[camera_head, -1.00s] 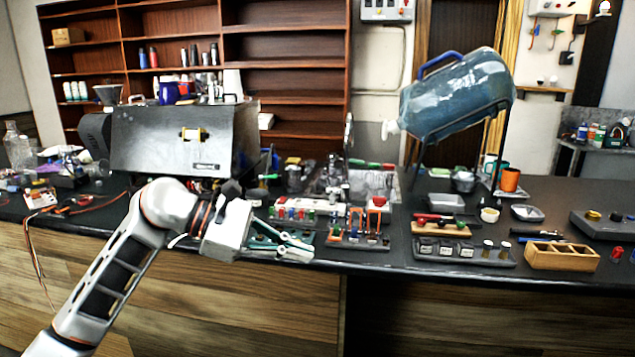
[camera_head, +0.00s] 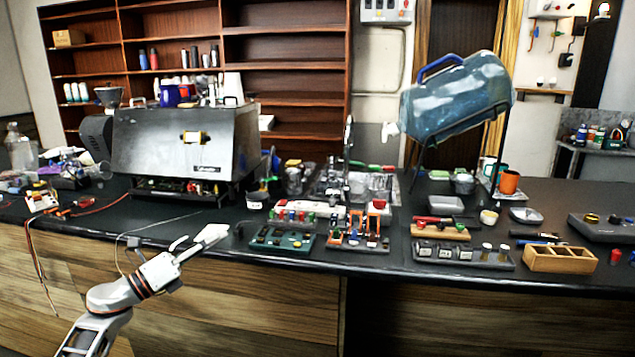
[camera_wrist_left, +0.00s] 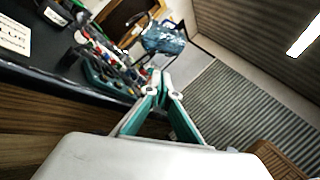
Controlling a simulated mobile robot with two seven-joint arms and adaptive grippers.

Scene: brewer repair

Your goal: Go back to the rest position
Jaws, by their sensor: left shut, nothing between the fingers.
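My left arm comes in from the lower left in the head view. My left gripper (camera_head: 216,237) is in front of the counter's front edge, below and to the right of the brewer (camera_head: 172,140). Its fingers point up and to the right, and nothing shows between them. In the left wrist view the green-sided fingers (camera_wrist_left: 160,84) meet at their tips, shut and empty. My right gripper is in neither view.
The dark counter (camera_head: 385,262) runs across the view. A green-based board (camera_head: 282,240) and an orange-posted board (camera_head: 357,240) stand near its edge, right of my gripper. A large blue jug (camera_head: 458,97) is tilted on a stand.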

